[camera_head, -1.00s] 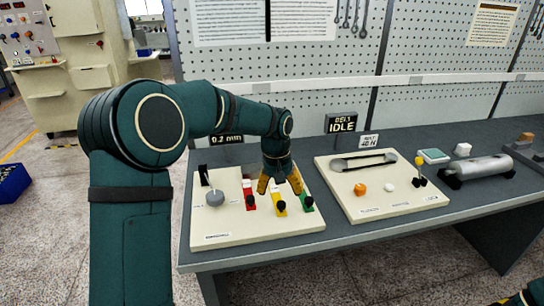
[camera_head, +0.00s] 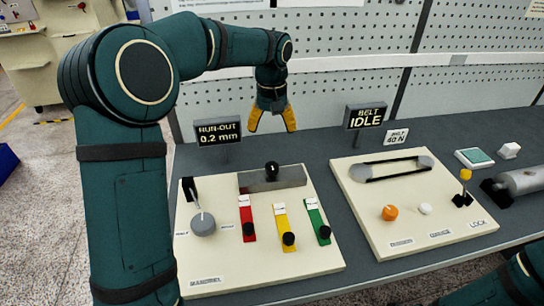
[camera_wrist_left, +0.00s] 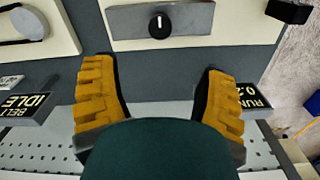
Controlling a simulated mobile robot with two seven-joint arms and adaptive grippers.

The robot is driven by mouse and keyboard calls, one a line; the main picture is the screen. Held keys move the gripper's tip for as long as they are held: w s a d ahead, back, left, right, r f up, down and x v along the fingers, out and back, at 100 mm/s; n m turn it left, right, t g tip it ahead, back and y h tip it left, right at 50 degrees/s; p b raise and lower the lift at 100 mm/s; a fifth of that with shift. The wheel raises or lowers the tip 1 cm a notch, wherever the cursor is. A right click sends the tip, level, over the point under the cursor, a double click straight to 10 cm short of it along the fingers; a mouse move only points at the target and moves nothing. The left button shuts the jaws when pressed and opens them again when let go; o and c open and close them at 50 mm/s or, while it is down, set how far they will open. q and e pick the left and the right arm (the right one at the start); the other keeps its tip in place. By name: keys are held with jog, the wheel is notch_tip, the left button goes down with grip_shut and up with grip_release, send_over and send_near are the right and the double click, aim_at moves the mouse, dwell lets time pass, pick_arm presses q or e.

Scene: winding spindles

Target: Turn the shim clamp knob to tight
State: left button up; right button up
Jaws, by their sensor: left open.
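A black knob (camera_head: 271,170) sits on a grey metal block (camera_head: 290,177) at the back of the left cream panel (camera_head: 240,268). I take it to be the shim clamp knob. In the left wrist view the knob (camera_wrist_left: 159,26) shows a white pointer line, roughly upright in that picture. My left gripper (camera_head: 271,122) is open and empty, above the bench behind the block. In the left wrist view my open left gripper (camera_wrist_left: 156,65) has its two yellow fingers spread, with the knob ahead between them and apart from both. My right gripper is out of view.
Red (camera_head: 247,218), yellow (camera_head: 284,228) and green (camera_head: 317,218) sliders and a grey dial (camera_head: 203,224) are on the left panel. A RUN-OUT 0.2 mm display (camera_head: 218,132) and a BELT IDLE display (camera_head: 365,116) stand behind. A belt panel (camera_head: 410,235) lies right.

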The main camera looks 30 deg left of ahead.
aim_at(272, 165)
pick_arm(q)
notch_tip(272, 165, down, 14)
jog(key=b, duration=0.3)
jog(key=shift+s+r, duration=0.1)
jog(key=shift+r, duration=0.05)
jog(key=c, duration=1.2)
